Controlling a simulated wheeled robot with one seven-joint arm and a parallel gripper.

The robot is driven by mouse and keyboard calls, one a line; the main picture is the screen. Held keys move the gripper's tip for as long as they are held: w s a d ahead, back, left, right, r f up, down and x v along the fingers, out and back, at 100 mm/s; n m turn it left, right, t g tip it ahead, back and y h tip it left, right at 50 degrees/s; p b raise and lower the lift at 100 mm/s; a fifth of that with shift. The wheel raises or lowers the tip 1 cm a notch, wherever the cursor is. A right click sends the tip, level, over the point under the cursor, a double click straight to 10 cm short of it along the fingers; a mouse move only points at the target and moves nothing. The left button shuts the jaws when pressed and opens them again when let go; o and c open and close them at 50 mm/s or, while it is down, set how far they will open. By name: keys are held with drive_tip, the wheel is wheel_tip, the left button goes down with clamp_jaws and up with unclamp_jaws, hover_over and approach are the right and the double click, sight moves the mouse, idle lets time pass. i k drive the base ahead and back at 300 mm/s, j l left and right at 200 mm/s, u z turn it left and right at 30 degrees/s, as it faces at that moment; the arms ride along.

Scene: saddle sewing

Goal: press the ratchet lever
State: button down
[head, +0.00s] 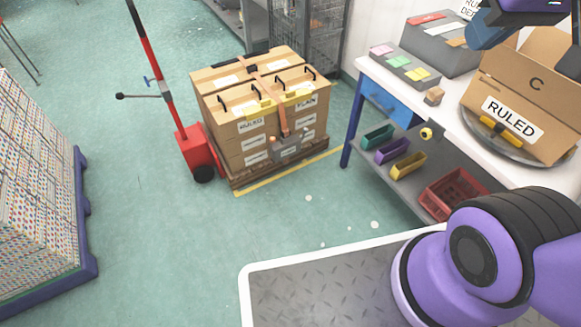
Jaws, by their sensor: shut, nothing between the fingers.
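An orange strap (283,112) runs over the top and down the front of a stack of cardboard boxes (226,107). A grey ratchet (290,145) sits low on the front of the stack, where the strap comes down. Its lever is too small to make out clearly, and I cannot tell its angle. My purple arm fills the lower right, and dark and purple parts show at the top right edge. The fingers of my gripper do not show, and nothing of mine is near the ratchet.
The boxes stand on a wooden pallet (235,182) beside a red pallet jack (197,153) with a tall handle. A workbench (400,88) with bins and a box marked RULED (545,75) is at right. A loaded blue pallet (85,270) stands left. Green floor (150,240) between is clear.

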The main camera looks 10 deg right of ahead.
sight(272, 140)
drive_tip(key=k+l+u, duration=0.15)
drive_tip(key=k+l, duration=0.15)
drive_tip(key=i+u, duration=0.4)
drive_tip(key=i, duration=1.75)
drive_tip(key=j, duration=0.05)
